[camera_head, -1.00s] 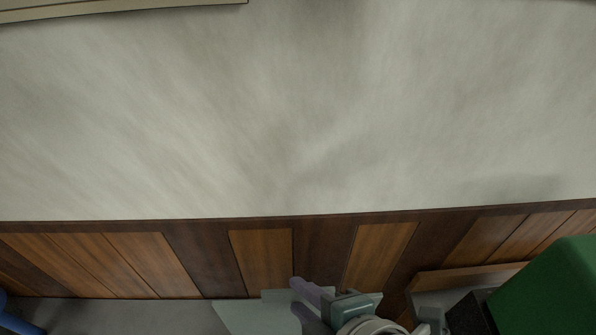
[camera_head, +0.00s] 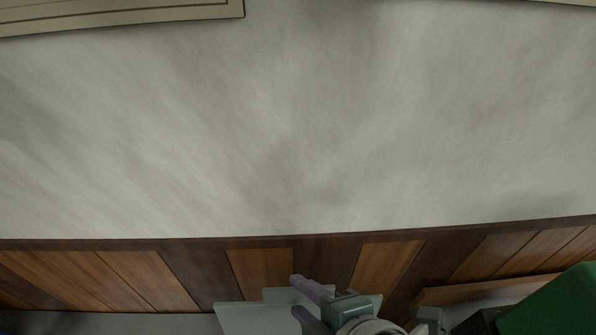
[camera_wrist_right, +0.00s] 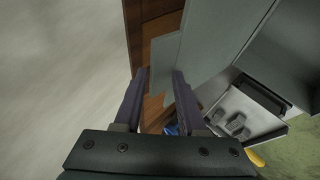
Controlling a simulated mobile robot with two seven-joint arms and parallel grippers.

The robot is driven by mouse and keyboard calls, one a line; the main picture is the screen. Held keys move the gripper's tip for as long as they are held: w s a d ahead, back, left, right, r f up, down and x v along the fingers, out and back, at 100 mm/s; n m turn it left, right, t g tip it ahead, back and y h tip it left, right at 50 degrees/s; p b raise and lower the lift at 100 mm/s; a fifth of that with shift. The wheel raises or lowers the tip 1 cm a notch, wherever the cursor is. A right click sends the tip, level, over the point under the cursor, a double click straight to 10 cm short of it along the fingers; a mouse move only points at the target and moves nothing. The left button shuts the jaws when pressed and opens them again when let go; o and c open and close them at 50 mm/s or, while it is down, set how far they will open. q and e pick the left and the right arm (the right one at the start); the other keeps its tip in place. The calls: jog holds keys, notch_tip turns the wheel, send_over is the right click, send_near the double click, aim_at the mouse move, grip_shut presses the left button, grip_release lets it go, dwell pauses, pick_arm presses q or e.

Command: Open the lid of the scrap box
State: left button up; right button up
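My right gripper (camera_head: 297,296) is at the bottom of the head view, its two purple fingers apart and pointing left. In the right wrist view the fingers (camera_wrist_right: 161,82) are also apart, with a gap between them. A pale grey flat panel (camera_head: 250,318) lies beside and behind the fingertips; it also shows beyond the fingers in the wrist view (camera_wrist_right: 163,62). I cannot tell whether this panel is the scrap box's lid, or whether the fingers touch it. No box is clearly identifiable. My left gripper is not in view.
A wood-panelled lower wall (camera_head: 262,268) runs behind the gripper, with a plain pale wall (camera_head: 290,130) above it. A green block-like object (camera_head: 560,308) is at lower right. In the wrist view a grey metal unit (camera_wrist_right: 245,118) stands to the right.

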jog(key=shift+r, duration=0.1)
jog(key=shift+s+d+r, duration=0.2)
jog(key=p+v, duration=0.1)
jog(key=v, duration=0.8)
jog(key=shift+s, duration=0.1)
